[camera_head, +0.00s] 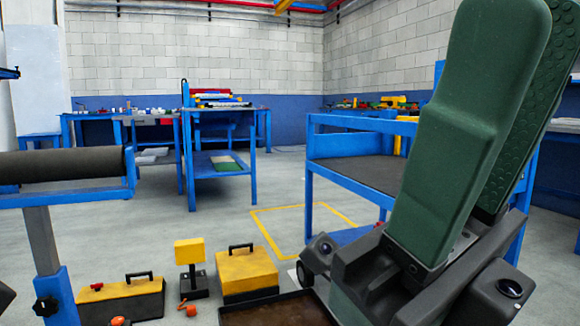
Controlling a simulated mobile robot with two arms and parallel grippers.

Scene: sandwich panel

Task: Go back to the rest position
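My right gripper (545,14) is large and close at the right side of the head view. Its two long green fingers point up from a dark grey base at the bottom right. The near finger partly covers the far one. A strip of the far finger's studded face shows beside it, so the fingers look apart. I see nothing held between them, though the gap is partly hidden and the fingertips reach the top edge. My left gripper is not in view.
A blue cart (352,178) stands partly behind my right gripper. A roller stand (62,164) is at the left. Yellow-and-black toolboxes (246,272) and a brown tray (275,312) are low in front. Blue workbenches (222,165) stand farther back. The middle floor (150,232) is clear.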

